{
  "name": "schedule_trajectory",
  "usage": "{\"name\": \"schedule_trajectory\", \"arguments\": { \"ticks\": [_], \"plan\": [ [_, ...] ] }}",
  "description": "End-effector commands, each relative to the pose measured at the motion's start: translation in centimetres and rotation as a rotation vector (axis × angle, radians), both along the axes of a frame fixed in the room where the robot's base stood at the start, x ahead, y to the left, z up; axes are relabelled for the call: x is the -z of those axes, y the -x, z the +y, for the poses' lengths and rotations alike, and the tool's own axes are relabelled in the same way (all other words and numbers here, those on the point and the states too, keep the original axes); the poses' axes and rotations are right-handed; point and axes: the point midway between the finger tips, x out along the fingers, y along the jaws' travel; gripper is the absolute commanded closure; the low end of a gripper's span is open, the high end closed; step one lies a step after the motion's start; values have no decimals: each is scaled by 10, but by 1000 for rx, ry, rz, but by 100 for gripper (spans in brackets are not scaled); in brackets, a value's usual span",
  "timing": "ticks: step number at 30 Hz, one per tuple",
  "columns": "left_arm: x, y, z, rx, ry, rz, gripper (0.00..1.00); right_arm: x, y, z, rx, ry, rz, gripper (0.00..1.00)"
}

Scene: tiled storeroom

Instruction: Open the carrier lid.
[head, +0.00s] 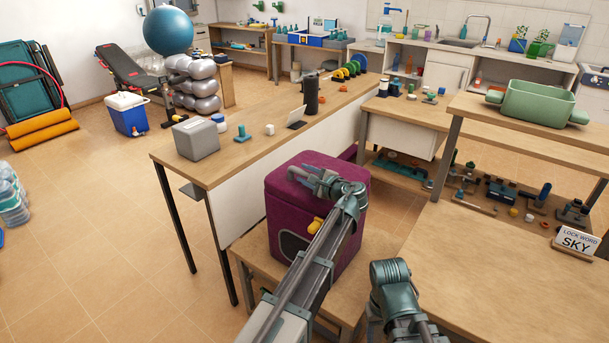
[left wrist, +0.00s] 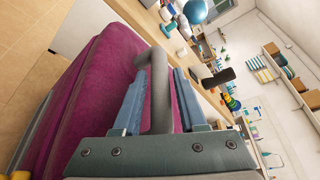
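The purple fabric carrier (head: 292,205) stands on a low wooden table with its lid down. A yellow latch (head: 317,224) and a dark window (head: 294,246) show on its front. My left gripper (head: 312,180) is over the lid's top. In the left wrist view, a grey curved handle (left wrist: 160,85) lies between the fingers of my left gripper (left wrist: 160,95), which look open around it; contact is unclear. The purple carrier (left wrist: 85,95) fills the left of that view. My right arm shows at the lower right of the head view, its gripper out of view.
A long bench (head: 240,160) behind the carrier bears a grey box (head: 196,138), a black cylinder (head: 311,95) and small items. A wooden table (head: 500,262) at right bears a "LOCK WORD SKY" sign (head: 575,241). A green tray (head: 537,103) stands on a raised shelf.

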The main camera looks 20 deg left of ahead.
Motion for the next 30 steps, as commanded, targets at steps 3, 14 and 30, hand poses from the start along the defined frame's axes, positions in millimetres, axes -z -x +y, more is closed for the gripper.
{"name": "schedule_trajectory", "arguments": {
  "ticks": [3, 14, 30],
  "plan": [
    [0, 0, 0, 0, 0, 0, 83, 0, 0, 0, 0, 0, 0, 40],
    [0, 0, 0, -1, 1, 1, 100, 0, 0, 0, 0, 0, 0, 40],
    [0, 1, 0, -1, 1, 1, 100, 0, 0, 0, 0, 0, 0, 40]
  ]
}}
